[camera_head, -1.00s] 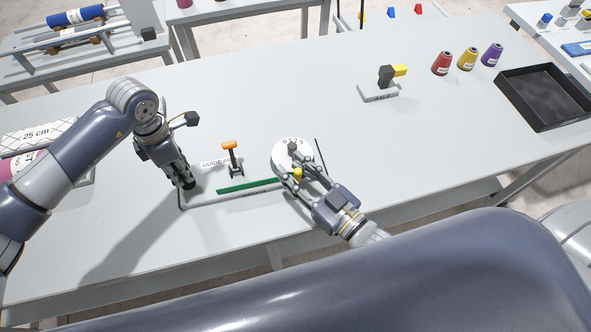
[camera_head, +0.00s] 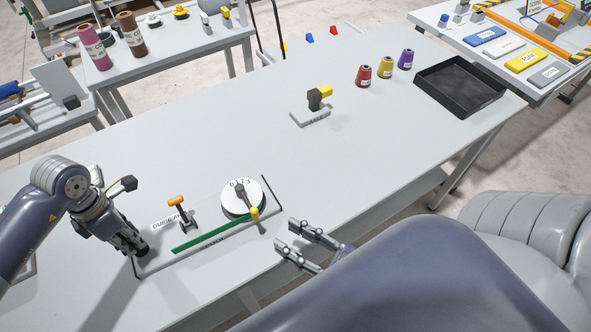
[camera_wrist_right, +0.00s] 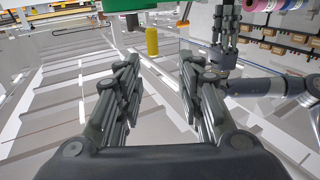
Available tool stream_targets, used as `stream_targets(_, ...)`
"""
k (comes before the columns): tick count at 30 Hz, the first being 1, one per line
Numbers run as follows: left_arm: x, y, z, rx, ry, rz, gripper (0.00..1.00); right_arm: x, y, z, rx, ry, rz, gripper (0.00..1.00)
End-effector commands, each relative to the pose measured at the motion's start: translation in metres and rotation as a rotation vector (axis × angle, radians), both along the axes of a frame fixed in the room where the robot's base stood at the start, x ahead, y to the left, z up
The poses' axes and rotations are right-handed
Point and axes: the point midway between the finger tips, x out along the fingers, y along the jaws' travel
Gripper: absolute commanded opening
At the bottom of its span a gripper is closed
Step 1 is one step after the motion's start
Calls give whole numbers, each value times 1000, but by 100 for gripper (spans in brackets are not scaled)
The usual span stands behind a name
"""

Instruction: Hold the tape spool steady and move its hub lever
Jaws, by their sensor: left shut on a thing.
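The tape spool (camera_head: 229,201) has a white numbered top disc and a green body, and stands at the right end of a flat base (camera_head: 150,268). Its hub lever (camera_head: 247,201) runs from the hub to a yellow tip toward the table's front. In the right wrist view the yellow tip (camera_wrist_right: 151,41) hangs by the green spool body (camera_wrist_right: 124,5). My left gripper (camera_head: 139,250) is shut at the base's left end, apart from the spool; its fingertips hide what they grip. My right gripper (camera_head: 286,234) is open and empty, apart from the lever, in front of the table.
An orange-topped guide arm (camera_head: 178,202) and a green strip (camera_head: 200,237) lie between my left gripper and the spool. A grey stand with a yellow piece (camera_head: 314,103), several thread cones (camera_head: 385,68) and a black tray (camera_head: 458,87) stand farther back. The table's middle is clear.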

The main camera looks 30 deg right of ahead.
Motion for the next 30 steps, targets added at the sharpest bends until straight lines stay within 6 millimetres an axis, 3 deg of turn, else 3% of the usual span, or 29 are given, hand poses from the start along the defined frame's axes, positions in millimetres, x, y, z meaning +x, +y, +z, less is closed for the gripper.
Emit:
stream_targets(10,-4,1,-6,4,11,0,0,-3,-1,0,0,-3,0,34)
stream_targets(15,-4,1,-6,4,11,0,0,0,-2,-1,5,-19,22,0)
stream_targets(20,-4,1,-6,5,11,-1,0,12,-9,-3,26,-89,132,0)
stream_targets(26,-4,1,-6,5,11,-1,0,30,-35,-6,49,-160,393,0)
stream_targets(30,-4,1,-6,5,11,-1,0,40,-66,-8,37,-141,579,0)
